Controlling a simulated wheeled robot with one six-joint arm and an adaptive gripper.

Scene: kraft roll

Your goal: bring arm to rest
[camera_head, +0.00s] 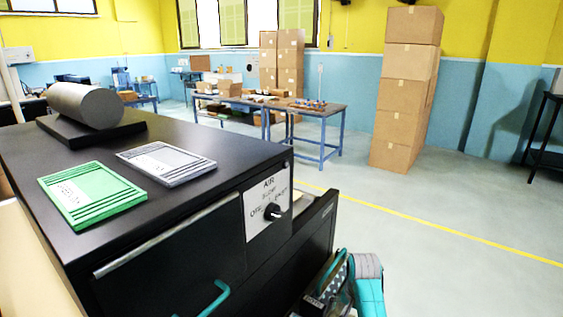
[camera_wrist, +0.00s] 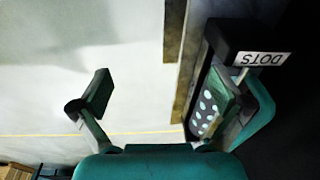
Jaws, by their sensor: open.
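My gripper (camera_wrist: 160,95) is open in the wrist view, its two fingers spread wide with pale floor showing between them. Its right finger overlaps a dark holder with a strip of pale dots (camera_wrist: 205,112) in the picture; I cannot tell whether they touch. A black block labelled DOTS (camera_wrist: 262,58) is just beyond that finger. In the head view, my teal arm shows at the bottom, beside the black cabinet (camera_head: 190,262); the fingertips are not clear there.
On the cabinet top lie a grey cylinder on a black base (camera_head: 85,105), a green plate (camera_head: 92,197) and a grey plate (camera_head: 165,163). An AIR knob panel (camera_head: 268,208) is on its side. Stacked cartons (camera_head: 405,90) and a blue-legged workbench (camera_head: 318,112) stand behind.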

